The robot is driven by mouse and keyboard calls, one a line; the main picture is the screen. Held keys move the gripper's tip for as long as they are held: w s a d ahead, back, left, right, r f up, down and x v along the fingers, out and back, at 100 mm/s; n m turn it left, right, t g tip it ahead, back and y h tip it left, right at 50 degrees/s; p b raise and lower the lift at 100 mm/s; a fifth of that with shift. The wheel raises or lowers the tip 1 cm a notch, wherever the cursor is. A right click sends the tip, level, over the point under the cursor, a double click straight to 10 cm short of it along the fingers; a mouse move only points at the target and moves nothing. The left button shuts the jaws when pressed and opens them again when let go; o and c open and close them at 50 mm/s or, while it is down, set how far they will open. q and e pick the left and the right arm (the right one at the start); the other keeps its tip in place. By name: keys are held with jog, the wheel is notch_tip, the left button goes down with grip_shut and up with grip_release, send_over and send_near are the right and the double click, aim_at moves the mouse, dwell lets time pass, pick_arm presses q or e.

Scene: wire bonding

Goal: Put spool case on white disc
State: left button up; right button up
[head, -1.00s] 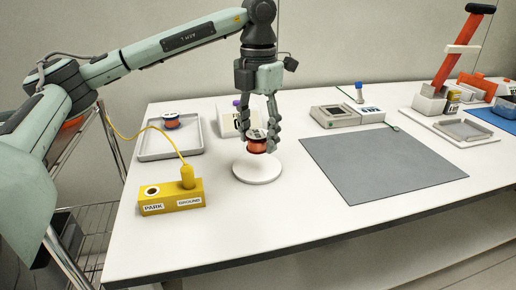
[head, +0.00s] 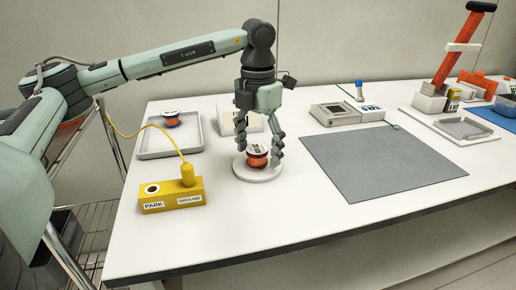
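The spool case (head: 257,157), orange-red with a pale, dark-printed label on top, sits upright on the white disc (head: 258,175), near its middle. My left gripper (head: 259,151) comes down from above with its fingers spread on either side of the spool case. A gap shows between the fingers and the case, and the gripper holds nothing. My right gripper is not in view.
A grey tray (head: 184,150) with another spool (head: 171,119) stands at the back left. A yellow park/ground block (head: 170,197) stands left of the disc. A grey mat (head: 380,165) lies to the right. A white box is partly hidden behind my gripper.

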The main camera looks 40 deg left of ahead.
aim_at(259, 148)
pick_arm(q)
jog(key=shift+r, duration=1.1)
notch_tip(259, 148, up, 10)
jog(key=shift+p, duration=0.4)
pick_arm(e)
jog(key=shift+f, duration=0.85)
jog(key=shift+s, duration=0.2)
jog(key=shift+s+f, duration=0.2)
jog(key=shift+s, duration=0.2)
